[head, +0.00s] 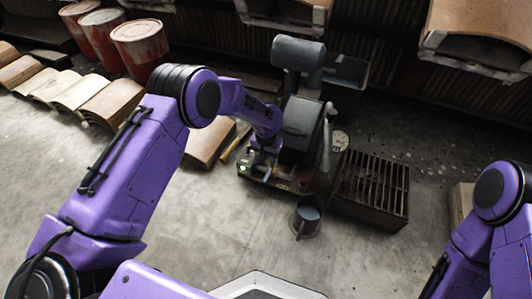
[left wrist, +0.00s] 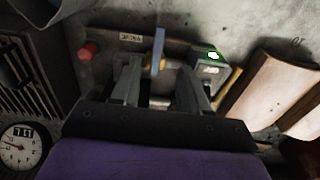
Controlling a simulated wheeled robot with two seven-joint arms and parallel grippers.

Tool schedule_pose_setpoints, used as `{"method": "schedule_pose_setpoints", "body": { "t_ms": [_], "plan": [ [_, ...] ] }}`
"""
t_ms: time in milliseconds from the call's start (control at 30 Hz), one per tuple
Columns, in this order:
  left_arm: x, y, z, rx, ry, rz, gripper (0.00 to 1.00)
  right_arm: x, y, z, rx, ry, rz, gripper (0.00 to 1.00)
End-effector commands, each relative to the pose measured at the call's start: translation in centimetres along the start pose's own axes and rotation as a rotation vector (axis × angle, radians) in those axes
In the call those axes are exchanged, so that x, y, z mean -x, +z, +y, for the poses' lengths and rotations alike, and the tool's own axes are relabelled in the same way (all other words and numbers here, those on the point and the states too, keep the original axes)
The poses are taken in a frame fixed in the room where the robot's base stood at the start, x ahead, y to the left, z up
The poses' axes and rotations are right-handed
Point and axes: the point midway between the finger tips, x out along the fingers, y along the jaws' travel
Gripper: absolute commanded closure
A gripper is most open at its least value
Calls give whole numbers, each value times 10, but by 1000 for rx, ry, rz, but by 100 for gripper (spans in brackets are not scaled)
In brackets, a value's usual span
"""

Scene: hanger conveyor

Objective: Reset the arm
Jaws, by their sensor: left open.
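My left arm is purple and reaches from the left over a dark grey machine (head: 303,125) in the middle of the head view. My left gripper (head: 264,160) is small there and sits over the machine's low front panel. In the left wrist view the gripper (left wrist: 160,85) is open, its two dark fingers spread over the panel. A blue upright lever (left wrist: 158,50) with a yellow part at its base shows between and beyond the fingers; I cannot tell whether they touch it. My right arm enters at the right edge; its gripper is outside the view.
The panel has a red knob (left wrist: 88,52) and a green lit button (left wrist: 213,55). A bucket (head: 306,216) and a slatted dark metal box (head: 372,190) stand beside the machine. A gauge (left wrist: 20,147), red barrels (head: 140,48) and curved tan pieces (head: 112,102) are nearby.

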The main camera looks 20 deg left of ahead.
Motion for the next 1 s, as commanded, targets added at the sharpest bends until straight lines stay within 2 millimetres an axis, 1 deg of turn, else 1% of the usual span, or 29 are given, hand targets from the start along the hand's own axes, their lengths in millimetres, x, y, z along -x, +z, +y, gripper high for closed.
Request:
{"method": "schedule_pose_setpoints", "body": {
  "t_ms": [33, 133, 600, 667, 733, 767, 800, 867, 900, 967, 1000],
  "plan": [
    [7, 0, 0, 0, -1, 0, 55, 4, -3, 0, -18, 1, 19, 57],
    [10, 0, 0, -1, -1, -1, 55, 4, -6, -1, -40, 2, 43, 57],
    [9, 0, 0, 0, -1, -1, 55, 4, -6, -1, -42, 2, 46, 57],
    [4, 5, 0, 4, 4, -1, 55, 4, -6, -1, -42, 2, 46, 57],
    [-13, 21, 1, 24, 20, 2, 55, 5, -6, -1, -42, 2, 46, 57],
    [-24, 33, 1, 39, 31, 6, 55, 5, -6, -1, -42, 2, 46, 57],
    [-41, 53, 1, 65, 47, 15, 55, 6, -7, 0, -42, 2, 46, 57],
    [-67, 92, -2, 114, 66, 36, 55, 8, -7, 0, -42, 2, 46, 57],
    [-80, 119, -5, 153, 73, 57, 55, 9, -8, 0, -42, 2, 46, 57],
    [-94, 157, -12, 207, 71, 86, 55, 10, -8, 0, -42, 2, 46, 57],
    [-99, 180, -17, 238, 65, 107, 55, 10, -8, 0, -42, 2, 46, 57]
  ]
}}
